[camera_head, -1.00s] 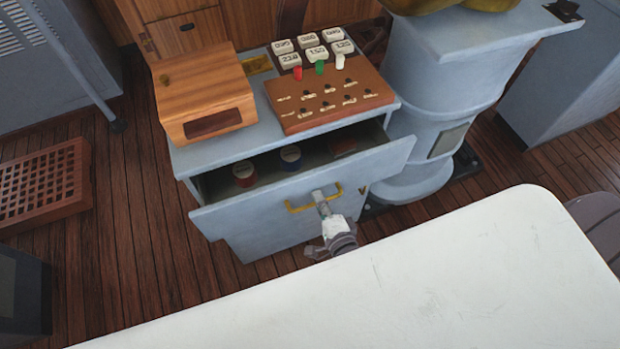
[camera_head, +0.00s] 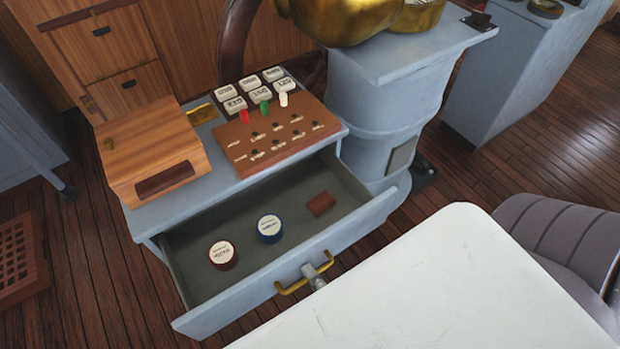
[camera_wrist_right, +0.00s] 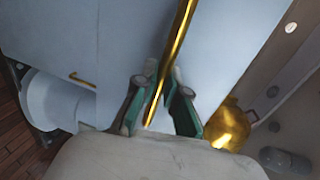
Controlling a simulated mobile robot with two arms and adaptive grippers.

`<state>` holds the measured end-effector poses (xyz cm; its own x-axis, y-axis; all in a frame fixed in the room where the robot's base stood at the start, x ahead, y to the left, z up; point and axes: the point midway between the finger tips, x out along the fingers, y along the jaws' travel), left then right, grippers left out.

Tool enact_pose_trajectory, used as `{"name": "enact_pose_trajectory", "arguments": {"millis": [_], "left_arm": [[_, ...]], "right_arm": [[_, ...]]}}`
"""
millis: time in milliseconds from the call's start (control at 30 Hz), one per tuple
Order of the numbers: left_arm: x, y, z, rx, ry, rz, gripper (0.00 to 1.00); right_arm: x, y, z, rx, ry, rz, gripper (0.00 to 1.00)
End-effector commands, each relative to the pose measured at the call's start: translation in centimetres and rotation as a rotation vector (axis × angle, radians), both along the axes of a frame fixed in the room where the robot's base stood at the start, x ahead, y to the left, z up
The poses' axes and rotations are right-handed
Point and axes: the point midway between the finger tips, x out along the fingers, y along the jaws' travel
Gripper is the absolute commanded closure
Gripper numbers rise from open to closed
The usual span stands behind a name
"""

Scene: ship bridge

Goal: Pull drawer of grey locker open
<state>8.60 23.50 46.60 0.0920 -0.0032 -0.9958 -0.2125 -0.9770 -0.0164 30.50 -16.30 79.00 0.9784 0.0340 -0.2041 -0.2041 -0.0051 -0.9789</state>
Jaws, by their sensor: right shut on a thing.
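The grey locker (camera_head: 146,222) stands left of centre in the head view. Its drawer (camera_head: 240,312) is pulled well out, and its inside shows. The drawer holds a red-rimmed round tin (camera_head: 223,255), a blue-rimmed round tin (camera_head: 269,229) and a small brown block (camera_head: 320,204). My right gripper (camera_head: 314,276) is at the brass handle (camera_head: 291,288) on the drawer front. In the right wrist view the handle (camera_wrist_right: 172,62) runs between the two fingers (camera_wrist_right: 160,105), which are shut on it. My left gripper is not in view.
A wooden box (camera_head: 130,150) and a brown switch panel (camera_head: 275,140) sit on the locker top. A grey pedestal (camera_head: 375,110) stands close to its right. Wooden floor shows at left.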

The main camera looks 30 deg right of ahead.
Motion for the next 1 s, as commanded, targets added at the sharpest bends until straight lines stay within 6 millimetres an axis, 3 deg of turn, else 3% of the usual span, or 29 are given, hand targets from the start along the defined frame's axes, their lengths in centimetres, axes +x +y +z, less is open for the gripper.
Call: {"name": "enact_pose_trajectory", "arguments": {"millis": [67, 100, 267, 667, 1000], "left_arm": [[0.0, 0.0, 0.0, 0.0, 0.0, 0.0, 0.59], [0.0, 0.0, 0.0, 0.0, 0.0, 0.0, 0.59], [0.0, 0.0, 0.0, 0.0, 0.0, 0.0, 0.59], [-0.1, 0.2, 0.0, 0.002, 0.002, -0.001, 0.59], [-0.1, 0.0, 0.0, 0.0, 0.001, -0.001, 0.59]], "right_arm": [[0.0, 0.0, 0.0, 0.0, 0.001, 0.0, 1.0], [0.0, 0.0, 0.0, 0.0, 0.001, 0.0, 0.88], [0.0, 0.0, 0.0, 0.0, 0.001, 0.0, 0.63], [-0.8, 0.0, 0.1, 0.0, 0.001, 0.0, 0.63], [-7.4, -0.3, 1.4, -0.002, 0.005, 0.002, 0.63]]}}
